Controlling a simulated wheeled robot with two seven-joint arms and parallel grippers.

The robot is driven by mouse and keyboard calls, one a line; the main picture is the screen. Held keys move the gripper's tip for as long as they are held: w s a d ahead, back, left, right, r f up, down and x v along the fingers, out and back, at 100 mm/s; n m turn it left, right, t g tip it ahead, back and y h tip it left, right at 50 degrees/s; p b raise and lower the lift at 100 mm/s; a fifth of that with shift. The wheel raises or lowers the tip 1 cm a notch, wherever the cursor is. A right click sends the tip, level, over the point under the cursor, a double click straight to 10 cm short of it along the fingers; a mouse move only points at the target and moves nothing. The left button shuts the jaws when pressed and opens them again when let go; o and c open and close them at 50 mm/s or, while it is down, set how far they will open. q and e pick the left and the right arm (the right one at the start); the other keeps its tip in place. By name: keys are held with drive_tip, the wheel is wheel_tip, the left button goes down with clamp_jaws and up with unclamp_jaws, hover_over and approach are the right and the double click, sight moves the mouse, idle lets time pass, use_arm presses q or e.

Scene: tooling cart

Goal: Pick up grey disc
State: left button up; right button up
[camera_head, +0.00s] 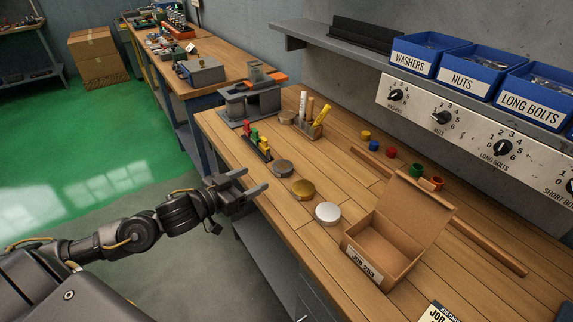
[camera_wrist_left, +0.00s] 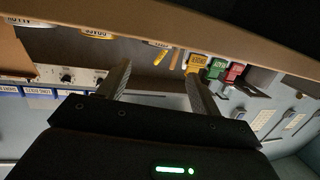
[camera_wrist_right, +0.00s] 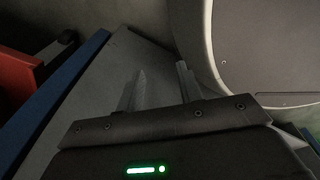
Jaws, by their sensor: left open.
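A dark grey disc (camera_head: 283,168) lies flat on the wooden bench near its front edge. A brass disc (camera_head: 303,190) and a pale silver-white disc (camera_head: 328,212) lie in a row to its right. My left gripper (camera_head: 257,179) is open and empty, just left of the grey disc and apart from it, at the bench edge. In the left wrist view its two fingers (camera_wrist_left: 160,75) are spread, with the bench seen edge-on. My right gripper (camera_wrist_right: 160,85) shows only in the right wrist view, fingers apart with nothing between them.
A rack of coloured blocks (camera_head: 257,143) stands just behind the grey disc. An open cardboard box (camera_head: 383,250) stands to the right. A pen holder (camera_head: 308,127) and a grey vise (camera_head: 250,100) are farther back. A red bin (camera_wrist_right: 25,65) is near my right gripper.

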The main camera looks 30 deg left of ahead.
sight(281, 167)
use_arm(q)
drive_tip(key=shift+x, duration=1)
drive_tip(key=x, duration=0.2)
drive_tip(key=shift+w+d+p, duration=0.15)
drive_tip(key=shift+w+p, duration=0.1)
drive_tip(key=shift+p, duration=0.1)
drive_tip(key=shift+w+d, duration=0.1)
drive_tip(key=shift+w, duration=0.2)
drive_tip(key=shift+f, duration=0.1)
drive_tip(key=shift+w+d, duration=0.15)
drive_tip(key=shift+w, duration=0.15)
drive_tip(key=p+x, duration=0.1)
drive_tip(key=x, duration=0.2)
drive_tip(key=shift+w+d+f, duration=0.2)
drive_tip(key=shift+d, duration=0.05)
drive_tip(key=shift+w+d+f, duration=0.15)
drive_tip(key=shift+w+d, duration=0.05)
drive_tip(key=shift+w, duration=0.25)
drive_tip(key=c, duration=0.8)
drive_tip(key=shift+c, duration=1.2)
use_arm(e)
drive_tip(key=s, duration=0.1)
drive_tip(key=s+r, duration=0.1)
drive_tip(key=s+a, duration=0.1)
drive_tip(key=shift+r, duration=0.3)
drive_tip(key=shift+a, duration=0.1)
